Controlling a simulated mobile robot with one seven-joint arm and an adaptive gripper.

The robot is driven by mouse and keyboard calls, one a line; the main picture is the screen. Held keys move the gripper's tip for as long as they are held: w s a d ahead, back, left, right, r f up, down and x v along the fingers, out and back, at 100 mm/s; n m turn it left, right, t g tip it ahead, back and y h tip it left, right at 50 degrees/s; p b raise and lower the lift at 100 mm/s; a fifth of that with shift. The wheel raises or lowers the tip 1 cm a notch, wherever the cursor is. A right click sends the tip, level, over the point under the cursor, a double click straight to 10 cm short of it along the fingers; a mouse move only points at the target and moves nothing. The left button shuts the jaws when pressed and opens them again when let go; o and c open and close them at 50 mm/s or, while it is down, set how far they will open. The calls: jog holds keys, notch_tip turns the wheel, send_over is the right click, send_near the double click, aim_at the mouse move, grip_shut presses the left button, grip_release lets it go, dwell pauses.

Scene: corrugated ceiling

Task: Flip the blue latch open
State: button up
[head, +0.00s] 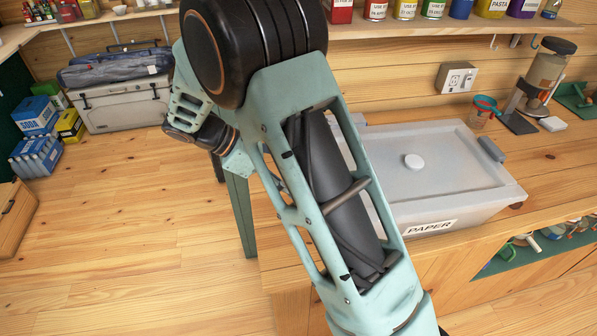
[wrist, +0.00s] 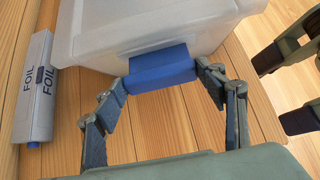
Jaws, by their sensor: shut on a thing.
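The blue latch (wrist: 163,69) is a wide block on the near side of a pale translucent container (wrist: 100,40) in the wrist view. My gripper (wrist: 166,80) has its two fingers at the left and right ends of the latch, shut on it. The latch sits against the container wall, just below its rim; its hinge is not clear. In the head view my arm covers the middle, and neither the latch nor my fingertips can be made out.
In the wrist view a FOIL box (wrist: 35,95) lies left of the container on the wooden surface. Dark green parts (wrist: 290,60) stand at the right. In the head view a grey lidded bin marked PAPER (head: 470,205) sits on the counter; an open wooden floor (head: 120,230) is at left.

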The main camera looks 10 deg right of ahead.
jog(key=shift+a+f+h, duration=0.2)
jog(key=shift+f+h, duration=0.15)
jog(key=shift+h, duration=0.15)
jog(key=o, duration=1.2)
jog(key=shift+c, duration=0.2)
jog(key=shift+a, duration=0.1)
jog(key=v, duration=1.1)
jog(key=shift+a+r, duration=0.15)
jog(key=shift+a, duration=0.2)
